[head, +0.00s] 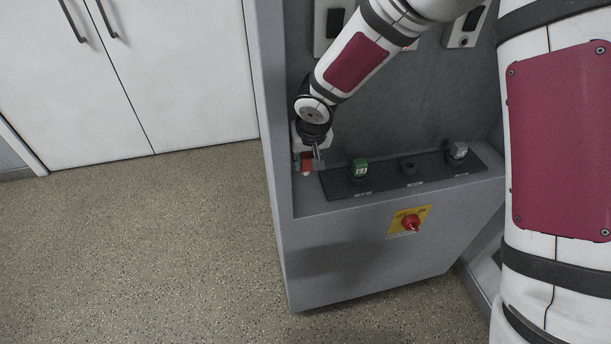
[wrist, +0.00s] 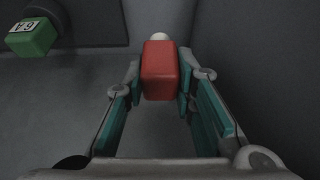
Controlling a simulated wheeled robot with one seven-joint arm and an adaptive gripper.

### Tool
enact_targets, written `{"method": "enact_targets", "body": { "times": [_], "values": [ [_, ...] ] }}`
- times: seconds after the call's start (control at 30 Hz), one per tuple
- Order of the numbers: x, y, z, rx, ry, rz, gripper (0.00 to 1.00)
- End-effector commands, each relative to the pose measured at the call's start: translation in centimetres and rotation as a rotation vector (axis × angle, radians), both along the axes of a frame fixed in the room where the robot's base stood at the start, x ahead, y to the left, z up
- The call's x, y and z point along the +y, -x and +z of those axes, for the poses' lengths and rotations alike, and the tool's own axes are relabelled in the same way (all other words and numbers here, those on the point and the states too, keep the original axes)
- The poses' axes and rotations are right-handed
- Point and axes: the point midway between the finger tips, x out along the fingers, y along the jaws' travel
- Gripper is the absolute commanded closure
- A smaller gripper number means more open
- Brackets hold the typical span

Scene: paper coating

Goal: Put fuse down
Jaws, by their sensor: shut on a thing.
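My gripper (head: 310,155) is at the left end of the grey cabinet's ledge, left of the black fuse strip. In the wrist view my gripper (wrist: 160,85) has its fingers on either side of a red fuse (wrist: 160,70), shut on it. The red fuse also shows in the head view (head: 306,163), low over the ledge beside the left wall. A pale round end shows beyond the red block. I cannot tell whether the fuse touches the ledge.
The black strip (head: 335,184) holds a green fuse (head: 359,168), an empty-looking black socket (head: 408,166) and a grey fuse (head: 457,152). The green fuse is upper left in the wrist view (wrist: 32,37). A red knob (head: 410,223) on a yellow plate is on the cabinet front.

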Motion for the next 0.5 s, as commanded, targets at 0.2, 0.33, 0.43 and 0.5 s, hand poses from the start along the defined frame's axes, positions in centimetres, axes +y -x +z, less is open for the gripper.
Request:
{"method": "enact_targets", "body": {
  "times": [0.2,0.33,0.43,0.5],
  "values": [
    [-0.3,0.2,-2.9,0.004,0.005,0.001,1.0],
    [-0.2,0.3,-3.9,0.004,0.005,0.003,1.0],
    [-0.3,0.3,-5.5,0.004,0.006,0.003,1.0],
    [-0.3,0.3,-6.4,0.004,0.007,0.004,1.0]
  ]
}}
